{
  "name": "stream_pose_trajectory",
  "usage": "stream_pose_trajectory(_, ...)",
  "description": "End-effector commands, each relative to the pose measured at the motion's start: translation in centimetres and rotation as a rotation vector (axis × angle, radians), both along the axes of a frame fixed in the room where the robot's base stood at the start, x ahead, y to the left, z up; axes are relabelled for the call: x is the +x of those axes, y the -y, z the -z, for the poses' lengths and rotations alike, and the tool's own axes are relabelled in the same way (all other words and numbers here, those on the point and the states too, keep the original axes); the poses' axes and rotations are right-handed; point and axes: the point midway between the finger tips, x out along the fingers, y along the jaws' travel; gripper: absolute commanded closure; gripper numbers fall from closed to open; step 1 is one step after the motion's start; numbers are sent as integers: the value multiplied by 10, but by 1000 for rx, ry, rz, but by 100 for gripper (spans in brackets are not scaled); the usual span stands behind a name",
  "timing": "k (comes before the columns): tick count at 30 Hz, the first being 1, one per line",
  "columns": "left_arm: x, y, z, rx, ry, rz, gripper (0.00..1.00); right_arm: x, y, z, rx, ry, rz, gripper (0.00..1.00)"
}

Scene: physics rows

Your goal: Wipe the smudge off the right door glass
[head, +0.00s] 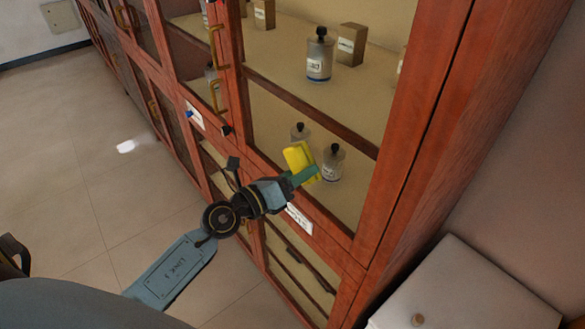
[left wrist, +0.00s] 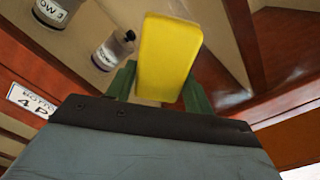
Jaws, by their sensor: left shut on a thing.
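My left gripper (head: 305,175) reaches the right door glass (head: 350,195) of the wooden cabinet, low on the pane. Its green fingers are shut on a yellow block-like wiper (head: 297,158), which also shows upright between the fingers in the left wrist view (left wrist: 168,55). The wiper is at or very near the glass; I cannot tell whether it touches. I cannot make out the smudge in either view; the wiper and gripper cover part of the pane. My right gripper is not in view.
Bottles (head: 319,58) and a small box (head: 350,44) stand on shelves behind the glass. A brass handle (head: 215,95) sticks out left of the pane. A label plate (head: 299,218) sits below. A pale cabinet (head: 470,290) stands at lower right. The floor at left is clear.

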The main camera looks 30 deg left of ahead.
Motion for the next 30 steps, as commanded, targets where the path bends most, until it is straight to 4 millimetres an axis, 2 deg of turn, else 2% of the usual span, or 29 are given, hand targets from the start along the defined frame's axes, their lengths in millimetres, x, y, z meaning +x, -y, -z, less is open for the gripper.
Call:
stream_pose_trajectory(6, -7, 19, -1, -4, 0, 2, 66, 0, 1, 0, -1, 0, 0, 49)
stream_pose_trajectory(14, -11, 25, -1, -2, 0, 1, 66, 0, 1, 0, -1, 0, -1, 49)
stream_pose_trajectory(17, -10, 23, 0, 0, 1, 1, 66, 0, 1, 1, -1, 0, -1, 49)
stream_pose_trajectory(30, 6, -11, 0, 2, 2, -2, 66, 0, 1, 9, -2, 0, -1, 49)
